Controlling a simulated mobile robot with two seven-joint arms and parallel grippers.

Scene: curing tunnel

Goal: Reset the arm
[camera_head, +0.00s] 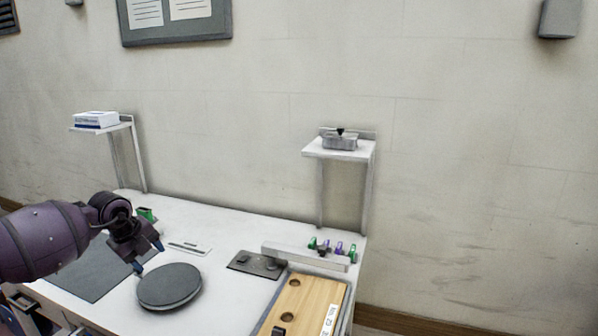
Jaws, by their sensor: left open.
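My left arm comes in from the left over the white table (230,296). My left gripper (150,258) is open and empty, its fingers pointing down and to the right. It is above the table, near the back left of a dark round disc (170,286). I cannot tell exactly how high the fingertips are. My right gripper is not in the picture.
A dark mat (88,276) lies under my left arm. A green item (146,214) stands behind the gripper. A dark plate (256,263), a wooden block with holes (305,304) and several small coloured parts are at right. Two raised shelves (340,152) stand at the back.

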